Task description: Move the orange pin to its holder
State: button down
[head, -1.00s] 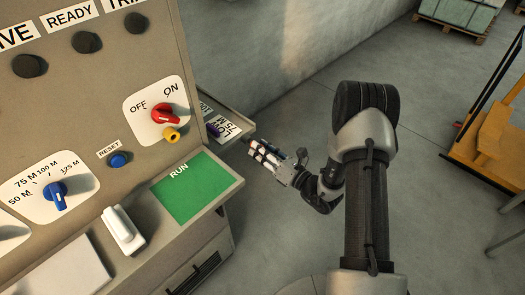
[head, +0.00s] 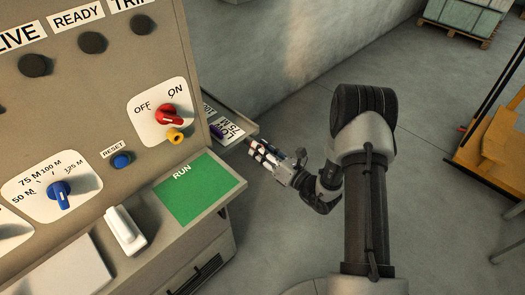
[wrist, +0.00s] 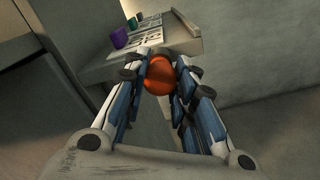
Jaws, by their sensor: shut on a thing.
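The orange pin (wrist: 159,75) is between the fingers of my gripper (wrist: 156,88) in the wrist view, with its rounded orange end showing. In the head view my gripper (head: 262,156) is beside the right side of the grey console, near a small side shelf. The pin is mostly hidden by the fingers there. The side shelf (wrist: 185,40) lies beyond the pin in the wrist view, with white labelled plates on top. A purple piece (wrist: 119,37) and a green piece (wrist: 132,23) stand on it. I cannot make out which spot is the orange pin's holder.
A concrete wall (head: 270,45) is behind the shelf. Open floor lies right of my arm, with an orange cart (head: 490,135) farther right.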

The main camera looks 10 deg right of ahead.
jog(key=c, duration=1.2)
grip_release()
jog(key=shift+c, duration=0.2)
jog(key=v, duration=1.2)
